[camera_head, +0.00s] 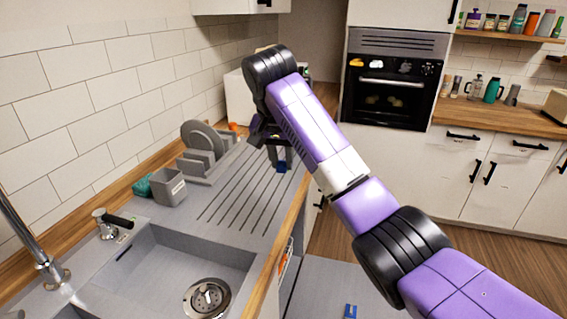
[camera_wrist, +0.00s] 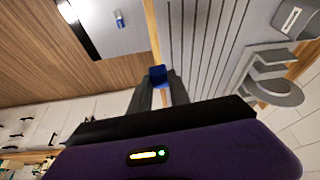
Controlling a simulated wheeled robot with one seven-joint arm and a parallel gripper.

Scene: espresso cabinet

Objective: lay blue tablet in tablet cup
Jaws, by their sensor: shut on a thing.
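My gripper (camera_wrist: 157,90) is shut on a small dark blue block, the blue tablet (camera_wrist: 158,74), held at its fingertips. In the head view the tablet (camera_head: 282,167) shows below the gripper (camera_head: 279,152), over the right part of the ribbed drainboard. A grey open-topped cup (camera_head: 169,190) with a white label stands on the counter left of the drainboard; it also shows at the top right of the wrist view (camera_wrist: 286,22). A small blue and white fitting (camera_head: 350,311) is on a grey panel below the counter. I cannot tell which is the tablet cup.
A grey rack (camera_head: 206,168) holds a plate (camera_head: 196,137) beside the cup. The sink (camera_head: 170,275) with its tap (camera_head: 48,268) lies in front. The grey panel (camera_head: 315,275) lies low, right of the wooden counter edge (camera_head: 283,235). The drainboard (camera_head: 240,190) is clear.

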